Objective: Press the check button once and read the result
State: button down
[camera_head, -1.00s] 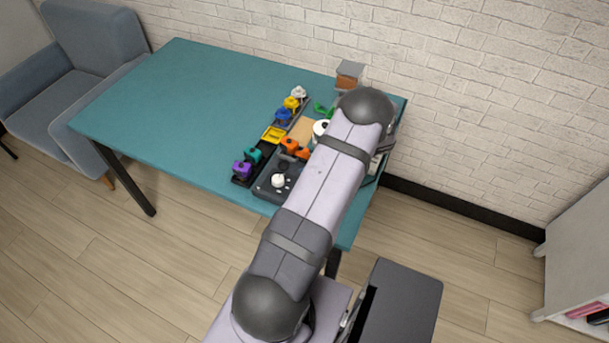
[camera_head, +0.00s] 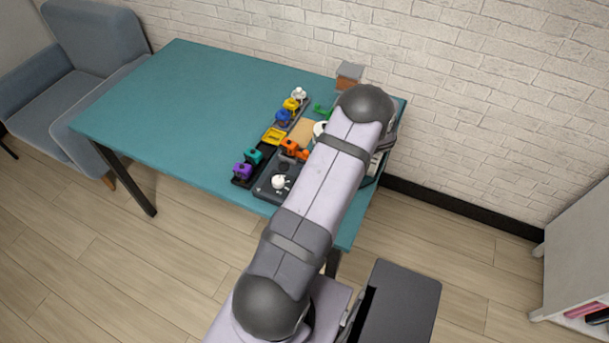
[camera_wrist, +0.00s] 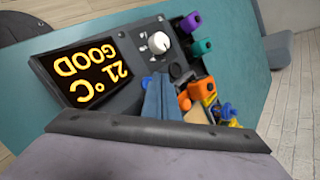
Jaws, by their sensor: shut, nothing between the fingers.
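The device with the check button is a dark panel box (camera_head: 265,191) at the table's front edge; it also shows in the wrist view (camera_wrist: 125,103). Its display (camera_wrist: 88,72) is lit and reads "21 °C GOOD" in yellow, upside down in the wrist view. A white knob (camera_wrist: 159,42) sits beside the display. A dark round piece (camera_wrist: 175,70), possibly the button, lies close to my gripper. My gripper (camera_wrist: 158,88) shows as blue-grey fingers, shut and empty, over the panel's edge. I cannot tell whether it touches. In the head view my arm hides it.
Purple (camera_head: 242,170), teal (camera_head: 253,156), orange (camera_head: 290,146), blue (camera_head: 283,117) and yellow (camera_head: 291,104) pieces stand close beside the panel. A brown-and-grey box (camera_head: 348,76) stands near the wall. The left half of the teal table (camera_head: 170,110) is clear.

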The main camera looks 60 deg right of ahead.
jog(key=shift+r, duration=0.1)
notch_tip(320, 180, up, 5)
jog(key=p, duration=0.3)
dwell(0.4)
dwell(0.6)
jog(key=w+a+r+n+g+y, duration=0.1)
jog(key=w+a+r+n+g, duration=0.2)
jog(key=w+a+n, duration=0.55)
jog(key=w+a+r+n+g+y, duration=0.15)
jog(key=w+a+r+g, duration=0.35)
jog(key=a, duration=0.9)
jog(key=s+a+r+n+h, duration=0.1)
jog(key=s+a+n+h, duration=0.1)
jog(key=a+n, duration=0.5)
jog(key=s+a+r+n+g+h, duration=0.1)
jog(key=s+a+n+h, duration=0.1)
jog(key=a+n, duration=0.5)
jog(key=shift+s+a+r+n, duration=0.3)
jog(key=shift+s+a, duration=0.25)
jog(key=shift+a, duration=2.75)
